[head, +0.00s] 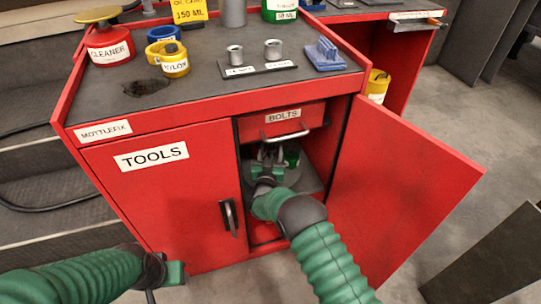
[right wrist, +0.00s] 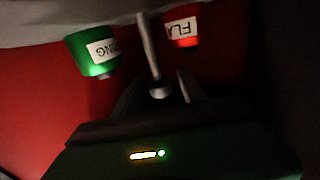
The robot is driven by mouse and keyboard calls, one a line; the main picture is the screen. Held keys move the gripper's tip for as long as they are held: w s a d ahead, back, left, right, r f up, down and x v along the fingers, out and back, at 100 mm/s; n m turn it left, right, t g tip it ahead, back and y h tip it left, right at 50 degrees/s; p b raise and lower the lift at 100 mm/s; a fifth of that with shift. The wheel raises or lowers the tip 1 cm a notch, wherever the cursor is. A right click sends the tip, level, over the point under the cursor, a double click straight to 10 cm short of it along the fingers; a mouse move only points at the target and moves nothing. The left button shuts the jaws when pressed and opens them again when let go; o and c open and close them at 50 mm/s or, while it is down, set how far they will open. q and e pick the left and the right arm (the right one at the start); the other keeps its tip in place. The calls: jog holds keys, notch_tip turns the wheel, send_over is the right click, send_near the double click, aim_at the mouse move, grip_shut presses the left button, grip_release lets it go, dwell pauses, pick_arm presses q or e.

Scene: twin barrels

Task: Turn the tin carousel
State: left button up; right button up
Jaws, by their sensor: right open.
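The tin carousel (head: 311,182) is a grey round plate inside the open right-hand compartment of the red cabinet, partly hidden by my right arm. A green tin (head: 292,155) stands on it. In the right wrist view the picture is upside down: the plate (right wrist: 40,22) is along the top, with a green tin (right wrist: 88,62) and a red tin (right wrist: 183,32). A thin grey post (right wrist: 149,45) with a rounded end lies between the fingers of my right gripper (right wrist: 158,90), which is open. In the head view this gripper (head: 268,158) is inside the compartment. My left gripper (head: 174,272) is low, before the TOOLS door.
The red door (head: 405,190) stands open to the right. The BOLTS drawer (head: 283,120) with its bar handle is just above my right gripper. The TOOLS door (head: 160,190) is shut. The cabinet top carries a red CLEANER can (head: 110,47), tape rolls, cups and a blue block.

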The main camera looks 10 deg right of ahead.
jog(key=p+v, duration=0.1)
jog(key=v, duration=0.1)
jog(key=p+v, duration=0.2)
jog(key=v, duration=0.1)
jog(key=p+v, duration=0.2)
jog(key=shift+s+a+r, duration=0.1)
jog(key=shift+s+r, duration=0.15)
jog(key=shift+r, duration=0.15)
jog(key=f+p+v, duration=0.1)
jog(key=p+v, duration=0.2)
jog(key=v, duration=0.6)
jog(key=shift+s, duration=0.15)
